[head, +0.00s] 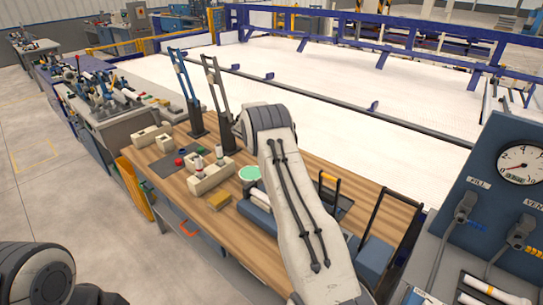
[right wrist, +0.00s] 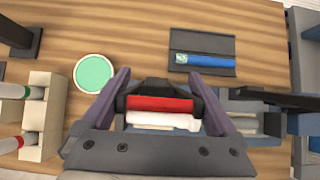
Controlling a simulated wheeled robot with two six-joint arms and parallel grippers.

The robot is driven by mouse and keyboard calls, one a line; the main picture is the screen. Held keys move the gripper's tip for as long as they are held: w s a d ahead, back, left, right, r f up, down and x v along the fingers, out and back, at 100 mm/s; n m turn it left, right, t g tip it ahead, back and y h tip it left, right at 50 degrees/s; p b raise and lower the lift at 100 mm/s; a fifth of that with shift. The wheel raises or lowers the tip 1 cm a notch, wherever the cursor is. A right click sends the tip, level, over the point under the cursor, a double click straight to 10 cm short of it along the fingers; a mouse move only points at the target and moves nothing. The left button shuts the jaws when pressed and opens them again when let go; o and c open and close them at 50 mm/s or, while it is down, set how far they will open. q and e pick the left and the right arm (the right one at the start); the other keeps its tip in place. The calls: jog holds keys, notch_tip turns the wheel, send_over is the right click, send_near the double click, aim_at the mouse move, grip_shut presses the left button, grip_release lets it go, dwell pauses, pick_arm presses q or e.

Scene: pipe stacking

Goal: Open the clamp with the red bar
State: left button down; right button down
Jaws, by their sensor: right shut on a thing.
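The red bar (right wrist: 160,103) of the clamp shows in the right wrist view, set in a dark frame (right wrist: 155,87). A white pipe (right wrist: 163,121) lies right beside it. My right gripper (right wrist: 158,77) has one finger at each end of the bar and is shut on it. The gripper body covers the lower part of the clamp, so I cannot tell how far the clamp is open. In the head view my right arm hides this gripper and the red bar. My left gripper is not in view.
A green round disc (right wrist: 94,73) and a dark tray with a blue pipe piece (right wrist: 205,60) lie near the gripper. Beige holders (head: 210,177) stand on the wooden table.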

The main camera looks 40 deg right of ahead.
jog(key=shift+w, duration=0.1)
jog(key=shift+c, duration=0.2)
grip_release()
jog(key=shift+o, duration=0.2)
jog(key=shift+f, duration=0.1)
jog(key=b+v, duration=0.3)
jog(key=v, duration=0.7)
jog(key=shift+r, duration=0.2)
